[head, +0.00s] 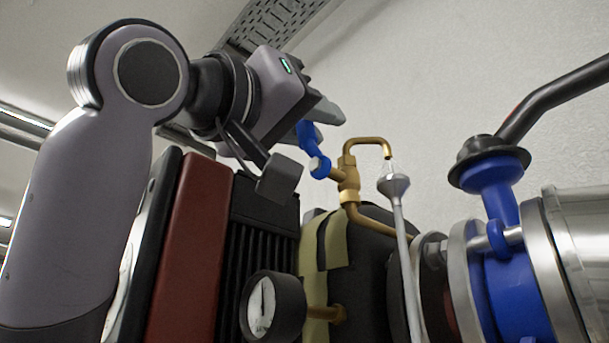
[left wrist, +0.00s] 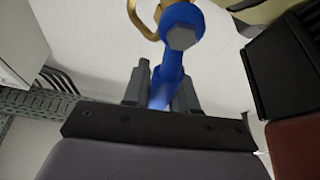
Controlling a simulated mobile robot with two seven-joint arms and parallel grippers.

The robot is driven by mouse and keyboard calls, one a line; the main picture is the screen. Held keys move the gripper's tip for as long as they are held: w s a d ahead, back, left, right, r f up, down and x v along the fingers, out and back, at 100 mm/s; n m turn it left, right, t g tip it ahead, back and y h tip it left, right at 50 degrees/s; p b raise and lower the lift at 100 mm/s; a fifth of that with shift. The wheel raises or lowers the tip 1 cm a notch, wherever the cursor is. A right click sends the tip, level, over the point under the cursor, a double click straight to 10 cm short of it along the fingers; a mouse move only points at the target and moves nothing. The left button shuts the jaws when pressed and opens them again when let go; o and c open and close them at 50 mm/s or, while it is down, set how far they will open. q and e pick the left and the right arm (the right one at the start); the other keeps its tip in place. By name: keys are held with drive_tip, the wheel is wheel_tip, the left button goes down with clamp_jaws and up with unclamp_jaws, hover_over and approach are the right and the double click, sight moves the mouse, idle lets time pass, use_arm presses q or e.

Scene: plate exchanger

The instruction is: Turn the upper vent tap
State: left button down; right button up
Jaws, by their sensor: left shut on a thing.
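The upper vent tap has a blue handle (head: 309,133) on a brass body (head: 348,178), with a brass spout curving over to the right. My left gripper (head: 322,113) is at the blue handle, its fingers on either side of the handle's upper end. In the left wrist view the fingers (left wrist: 160,92) are shut on the blue handle (left wrist: 172,68), and the hex nut at its pivot shows beyond them. The far finger is partly hidden in the head view. My right gripper is in neither view.
A round pressure gauge (head: 262,308) sticks out below the tap. A large blue valve (head: 497,195) with a black lever (head: 555,98) stands at right. A thin grey pipe with a funnel (head: 394,186) rises under the spout.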

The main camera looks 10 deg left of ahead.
use_arm(q)
drive_tip(key=shift+s+d+m+g+h, duration=0.3)
drive_tip(key=shift+d+m+h, duration=0.1)
drive_tip(key=shift+m, duration=0.5)
drive_tip(key=shift+s+d+m+g+h, duration=0.15)
drive_tip(key=shift+d+m+g+h, duration=0.2)
drive_tip(key=shift+m, duration=0.55)
drive_tip(key=c, duration=1)
unclamp_jaws()
drive_tip(key=shift+a, duration=0.1)
drive_tip(key=b+v, duration=0.2)
drive_tip(key=v, duration=0.5)
drive_tip(key=shift+s+f+b, duration=0.1)
drive_tip(key=shift+b, duration=0.2)
